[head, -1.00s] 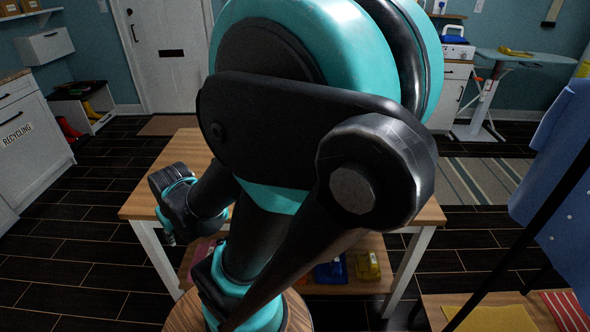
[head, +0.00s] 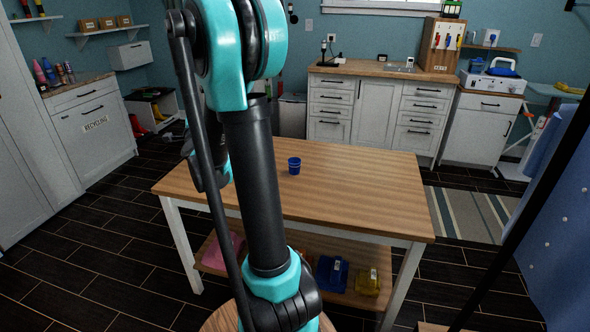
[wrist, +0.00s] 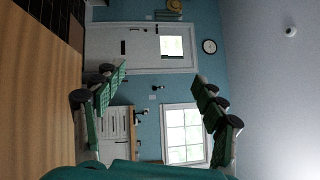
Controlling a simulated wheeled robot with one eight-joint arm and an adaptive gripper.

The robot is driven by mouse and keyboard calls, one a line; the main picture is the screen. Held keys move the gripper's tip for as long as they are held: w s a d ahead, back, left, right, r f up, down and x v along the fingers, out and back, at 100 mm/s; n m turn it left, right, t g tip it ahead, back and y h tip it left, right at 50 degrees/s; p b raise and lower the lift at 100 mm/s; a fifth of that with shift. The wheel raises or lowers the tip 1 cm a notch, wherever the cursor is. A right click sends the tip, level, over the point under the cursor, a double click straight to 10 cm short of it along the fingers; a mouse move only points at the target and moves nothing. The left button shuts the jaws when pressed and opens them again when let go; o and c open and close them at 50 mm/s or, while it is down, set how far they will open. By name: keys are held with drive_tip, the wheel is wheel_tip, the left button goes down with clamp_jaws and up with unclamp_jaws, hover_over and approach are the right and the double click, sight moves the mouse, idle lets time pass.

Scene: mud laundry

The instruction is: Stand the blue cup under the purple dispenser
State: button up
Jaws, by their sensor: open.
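The blue cup (head: 294,166) stands upright on the wooden table (head: 370,199) in the head view, near the middle of its top and just right of my arm. My gripper (wrist: 160,78) is open in the wrist view, with nothing between its fingers. It is apart from the cup, and the cup does not show in the wrist view. In the head view my gripper is largely hidden behind my arm. I cannot pick out a purple dispenser in either view.
Colored bottles (head: 50,72) stand on the left counter. A sink counter (head: 372,70) runs along the back wall. Blue (head: 331,276) and yellow (head: 368,282) items lie on the table's lower shelf. A blue cloth (head: 556,205) hangs at right. The right half of the tabletop is clear.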

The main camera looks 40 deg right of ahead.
drive_tip(key=w+d+m+g+h, duration=0.2)
drive_tip(key=d+m+g+h, duration=0.1)
drive_tip(key=d+m+h, duration=0.65)
drive_tip(key=m+g+h, duration=0.1)
drive_tip(key=m+g, duration=1.6)
drive_tip(key=m, duration=0.6)
approach(295, 162)
drive_tip(key=shift+s+d+r, duration=0.15)
drive_tip(key=shift+s+d, duration=0.75)
drive_tip(key=shift+s, duration=0.05)
drive_tip(key=shift+x, duration=3.25)
drive_tip(key=shift+r, duration=0.1)
drive_tip(key=c, duration=1.1)
